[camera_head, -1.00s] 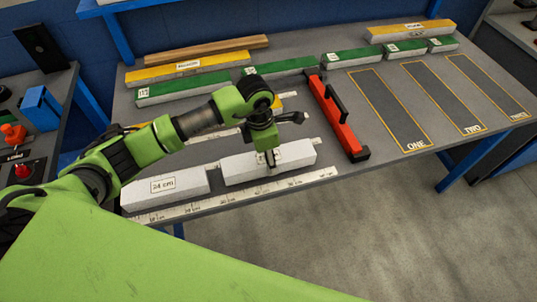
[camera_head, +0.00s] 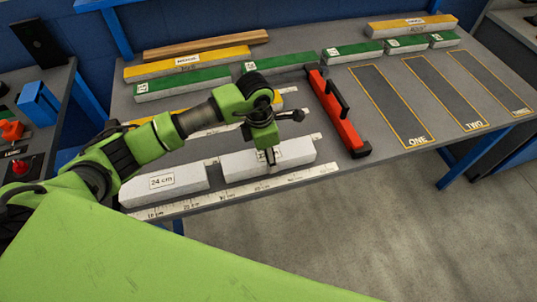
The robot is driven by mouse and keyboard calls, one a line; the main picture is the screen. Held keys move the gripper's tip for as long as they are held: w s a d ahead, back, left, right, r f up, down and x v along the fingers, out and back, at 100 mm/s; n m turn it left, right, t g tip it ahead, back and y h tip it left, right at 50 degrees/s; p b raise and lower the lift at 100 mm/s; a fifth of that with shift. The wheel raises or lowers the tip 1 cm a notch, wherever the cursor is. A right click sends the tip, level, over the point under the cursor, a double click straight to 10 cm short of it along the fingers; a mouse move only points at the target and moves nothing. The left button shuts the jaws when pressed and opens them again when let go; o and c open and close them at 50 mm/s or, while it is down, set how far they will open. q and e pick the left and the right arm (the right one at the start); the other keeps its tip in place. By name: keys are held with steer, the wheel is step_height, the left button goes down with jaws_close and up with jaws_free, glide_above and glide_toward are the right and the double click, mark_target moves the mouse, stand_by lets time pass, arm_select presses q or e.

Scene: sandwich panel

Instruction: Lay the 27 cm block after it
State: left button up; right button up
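A white block labelled 24 cm (camera_head: 163,185) lies at the left of the near table edge, behind a white ruler strip (camera_head: 250,190). A second white block (camera_head: 240,168) lies to its right in the same row, with a small gap between them. Its label is mostly hidden by my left gripper (camera_head: 271,160), so I cannot read its length. My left gripper points down over the middle of this block, with a finger at its near side. The far finger is hidden, so I cannot tell whether it grips. My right gripper is not in view.
A red-and-black bar tool (camera_head: 335,112) lies right of the blocks. Green blocks (camera_head: 182,84), yellow blocks (camera_head: 187,63) and a wooden strip (camera_head: 207,45) lie at the back. Outlined areas marked ONE (camera_head: 390,105), TWO (camera_head: 443,93) and a third (camera_head: 487,83) are empty.

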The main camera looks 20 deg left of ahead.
arm_select(q)
steer(key=o, duration=1.2)
steer(key=shift+f, duration=0.1)
